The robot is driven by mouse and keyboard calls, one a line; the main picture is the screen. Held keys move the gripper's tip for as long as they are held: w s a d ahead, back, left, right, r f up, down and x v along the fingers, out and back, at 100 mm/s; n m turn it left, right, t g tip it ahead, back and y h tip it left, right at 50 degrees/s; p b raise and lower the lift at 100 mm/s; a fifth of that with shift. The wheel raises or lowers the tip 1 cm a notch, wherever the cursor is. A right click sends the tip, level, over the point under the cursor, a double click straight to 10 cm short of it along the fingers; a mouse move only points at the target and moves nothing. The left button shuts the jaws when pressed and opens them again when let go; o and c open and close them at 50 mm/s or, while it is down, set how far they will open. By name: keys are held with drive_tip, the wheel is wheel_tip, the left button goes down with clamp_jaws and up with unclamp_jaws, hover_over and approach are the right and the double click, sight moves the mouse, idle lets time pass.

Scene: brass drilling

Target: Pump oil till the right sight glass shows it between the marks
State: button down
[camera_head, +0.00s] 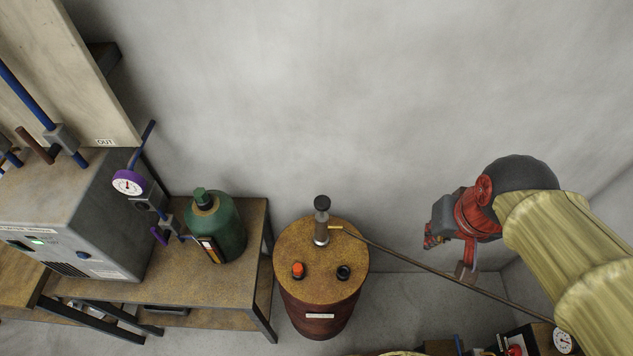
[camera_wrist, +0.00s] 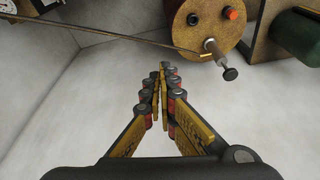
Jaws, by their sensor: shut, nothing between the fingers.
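An oil drum (camera_head: 296,244) stands on the floor, with a hand pump (camera_head: 321,232) on its lid. The pump's black knob (camera_head: 322,202) is on top; it also shows in the wrist view (camera_wrist: 230,74). A thin line runs from the pump spout to the lower right. A small upright panel (camera_head: 209,248) with an orange part stands beside the green bottle; I cannot tell if it is a sight glass, or read any oil level or marks. My gripper (camera_wrist: 161,72) is shut and empty, to the right of the drum in the head view, apart from the pump.
A green bottle (camera_head: 222,228) stands on a wooden bench (camera_head: 165,299) left of the drum, near a grey machine (camera_head: 85,215) with a gauge (camera_head: 128,184). The drum lid has an orange cap (camera_head: 298,270) and a black cap (camera_head: 343,272). Another gauge (camera_head: 562,341) is at lower right.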

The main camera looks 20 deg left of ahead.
drive_tip(key=w+a+r+g+p, duration=0.1)
drive_tip(key=w+a+r+p, duration=0.1)
drive_tip(key=w+a+p, duration=0.35)
drive_tip(key=m+g+p, duration=0.2)
drive_tip(key=m+p, duration=0.9)
drive_tip(key=m, duration=0.5)
hover_over(322, 200)
wheel_tip(322, 200, down, 8)
drive_tip(key=shift+s+h, duration=0.3)
drive_tip(key=shift+s, duration=0.15)
drive_tip(key=shift+d, duration=0.1)
drive_tip(key=f+p, duration=0.1)
drive_tip(key=f, duration=0.3)
drive_tip(key=f+p, duration=0.1)
drive_tip(key=f, duration=0.4)
drive_tip(key=f+p, duration=0.1)
drive_tip(key=f, duration=0.4)
drive_tip(key=shift+w+p, duration=0.3)
